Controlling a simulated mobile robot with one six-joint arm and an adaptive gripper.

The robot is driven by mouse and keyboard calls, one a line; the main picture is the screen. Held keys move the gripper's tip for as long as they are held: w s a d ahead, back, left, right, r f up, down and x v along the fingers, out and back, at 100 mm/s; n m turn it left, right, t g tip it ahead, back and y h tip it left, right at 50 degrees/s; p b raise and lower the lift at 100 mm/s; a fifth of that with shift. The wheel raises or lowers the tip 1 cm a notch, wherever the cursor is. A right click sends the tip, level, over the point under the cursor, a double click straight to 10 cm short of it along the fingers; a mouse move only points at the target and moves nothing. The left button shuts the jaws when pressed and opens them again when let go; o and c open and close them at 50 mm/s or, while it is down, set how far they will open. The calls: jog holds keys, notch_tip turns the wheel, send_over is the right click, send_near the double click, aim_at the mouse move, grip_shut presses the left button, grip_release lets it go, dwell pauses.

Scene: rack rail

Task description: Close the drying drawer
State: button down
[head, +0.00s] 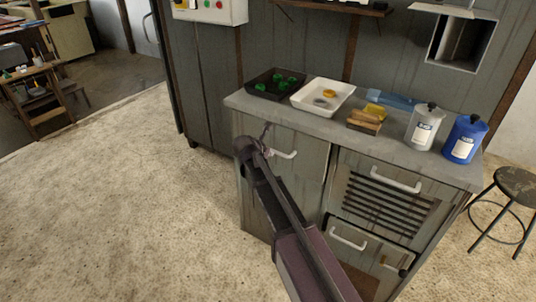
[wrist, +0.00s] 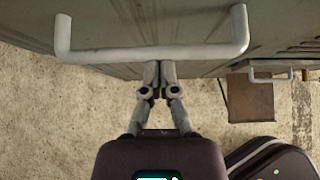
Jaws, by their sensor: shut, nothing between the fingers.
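The grey cabinet has a tall left front (head: 275,185) with a white bar handle (head: 285,154), a slatted front (head: 385,205) with a handle at its top, and a lower front (head: 370,257) with its own handle. None is labelled; I cannot tell which is the drying drawer or how far any stands out. My gripper (head: 266,130) is shut and empty beside the left front's handle. In the wrist view, my closed fingertips (wrist: 159,66) are just below a large white handle (wrist: 150,53), near its middle. Whether they touch it is unclear. My arm hides part of the fronts.
The worktop (head: 300,115) holds a black tray (head: 275,86), a white tray (head: 322,98), wooden blocks (head: 364,121), a grey bottle (head: 423,127) and a blue bottle (head: 465,139). A round stool (head: 518,185) stands right. The floor (head: 120,210) left is clear.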

jog(key=s+a+r+p, duration=0.5)
jog(key=s+a, duration=0.1)
jog(key=s, duration=0.4)
jog(key=shift+r+p, duration=0.3)
jog(key=shift+r, duration=0.05)
dwell(0.6)
jog(key=s+d+f+m+g+y, duration=0.35)
jog(key=s+d+m, duration=0.55)
jog(key=d+m, duration=0.45)
jog(key=s+d+f+m+g+y, duration=0.25)
jog(key=s+d+m+g, duration=0.25)
jog(key=s+d+m, duration=0.85)
jog(key=w+a+r+m+p, duration=0.1)
jog(key=w+r+p, duration=0.1)
jog(key=r+p, duration=0.5)
jog(key=w+a+r+m+p, duration=0.1)
jog(key=w+a+r+p, duration=0.1)
jog(key=r+p, duration=0.5)
jog(key=shift+m+h+p, duration=0.3)
jog(key=shift+h+p, duration=0.05)
jog(key=shift+h, duration=0.05)
